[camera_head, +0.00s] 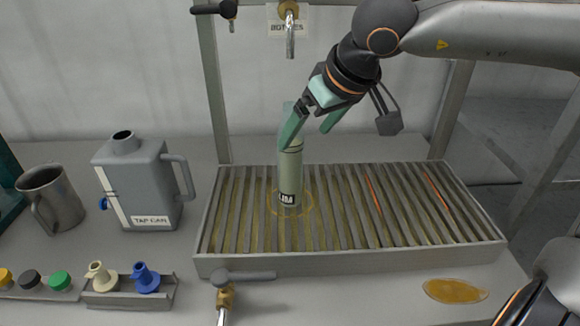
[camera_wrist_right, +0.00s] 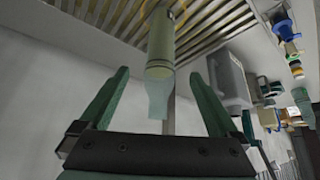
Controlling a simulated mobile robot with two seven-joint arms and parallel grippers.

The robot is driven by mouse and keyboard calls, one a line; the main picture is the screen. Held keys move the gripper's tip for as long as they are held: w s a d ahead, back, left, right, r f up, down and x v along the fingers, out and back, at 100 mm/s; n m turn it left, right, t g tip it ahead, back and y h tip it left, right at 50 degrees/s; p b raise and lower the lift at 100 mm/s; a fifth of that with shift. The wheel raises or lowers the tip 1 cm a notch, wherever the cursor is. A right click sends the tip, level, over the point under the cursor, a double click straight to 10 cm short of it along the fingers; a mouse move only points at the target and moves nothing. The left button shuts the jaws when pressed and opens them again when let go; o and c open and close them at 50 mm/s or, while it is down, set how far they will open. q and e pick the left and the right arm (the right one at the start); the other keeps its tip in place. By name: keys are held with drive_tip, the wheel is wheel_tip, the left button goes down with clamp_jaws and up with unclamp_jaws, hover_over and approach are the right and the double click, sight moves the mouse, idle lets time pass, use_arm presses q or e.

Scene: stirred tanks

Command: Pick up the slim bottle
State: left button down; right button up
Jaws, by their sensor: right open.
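The slim bottle (camera_head: 290,172) is pale green with a dark label near its base. It stands upright on the slatted rack (camera_head: 350,262), left of the rack's middle. My right gripper (camera_head: 312,128) is open at the bottle's upper part, and one finger covers part of its neck in the head view. In the right wrist view the bottle (camera_wrist_right: 160,48) shows in the gap between the two spread fingers (camera_wrist_right: 160,76), with its paler neck pointing toward the palm. I see space on both sides there, with neither finger visibly closed on it. My left gripper is not in view.
A grey can (camera_head: 145,185) labelled "TAP CAN" and a metal mug (camera_head: 49,198) stand left of the rack. Coloured caps (camera_head: 60,281) and nozzles sit front left. A tap (camera_head: 289,30) hangs behind; another (camera_head: 226,290) is in front. An amber puddle (camera_head: 455,290) lies front right.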

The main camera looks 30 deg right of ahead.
sight(298, 136)
drive_tip(key=shift+w+r+x, duration=0.1)
drive_tip(key=shift+w+x, duration=0.1)
drive_tip(key=shift+x, duration=1.45)
drive_tip(key=shift+w+r+x, duration=0.15)
drive_tip(key=shift+x, duration=1.45)
drive_tip(key=shift+a, duration=0.1)
clamp_jaws()
drive_tip(key=shift+r, duration=0.1)
